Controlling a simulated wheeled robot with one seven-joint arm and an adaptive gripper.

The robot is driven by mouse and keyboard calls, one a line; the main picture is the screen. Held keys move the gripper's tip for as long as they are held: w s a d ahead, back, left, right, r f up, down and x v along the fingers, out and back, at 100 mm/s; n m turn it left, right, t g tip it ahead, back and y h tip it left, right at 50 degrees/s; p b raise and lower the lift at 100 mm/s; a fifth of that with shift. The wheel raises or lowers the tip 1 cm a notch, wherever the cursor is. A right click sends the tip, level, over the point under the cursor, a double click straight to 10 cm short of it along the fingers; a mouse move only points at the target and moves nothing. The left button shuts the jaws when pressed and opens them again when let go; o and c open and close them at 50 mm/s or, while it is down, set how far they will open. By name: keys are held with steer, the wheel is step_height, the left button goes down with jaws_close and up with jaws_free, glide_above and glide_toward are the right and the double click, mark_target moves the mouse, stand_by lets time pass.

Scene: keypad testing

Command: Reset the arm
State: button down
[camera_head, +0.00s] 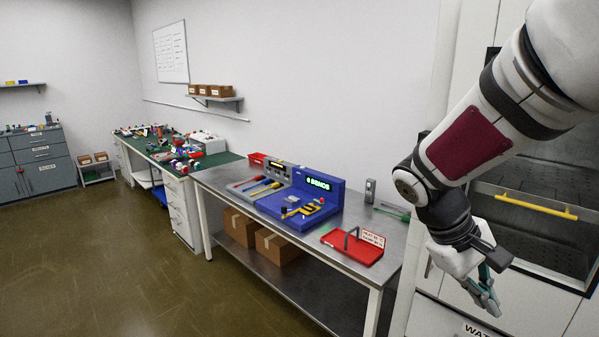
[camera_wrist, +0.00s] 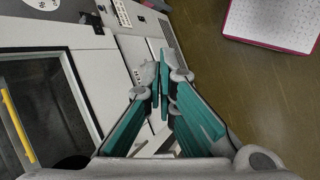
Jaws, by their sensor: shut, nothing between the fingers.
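My gripper (camera_head: 492,300) hangs at the right of the head view, at the end of my bent arm, pointing down. It is in front of a white cabinet (camera_head: 436,309) and right of the metal workbench. In the wrist view my gripper (camera_wrist: 163,75) shows its teal fingers brought together at the tips, with nothing between them. The fingers appear apart from the cabinet front.
The workbench (camera_head: 291,225) bears a blue keypad unit (camera_head: 329,192) and a red tray (camera_head: 352,247). A yellow handle (camera_head: 536,206) crosses the cabinet's dark glass front. Open brown floor (camera_head: 120,260) lies at left. A pink-edged white board (camera_wrist: 272,22) shows in the wrist view.

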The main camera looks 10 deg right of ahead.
steer(key=s+a+r+t+y, duration=0.3)
steer(key=a+r+t, duration=0.1)
steer(key=a, duration=0.4)
steer(key=s+a+r+m+t+y, duration=0.1)
steer(key=s+a+r+t+y, duration=0.2)
steer(key=a, duration=0.5)
steer(key=shift+s+r+m+t, duration=0.3)
steer(key=shift+s+r+t, duration=0.25)
steer(key=shift+s, duration=0.2)
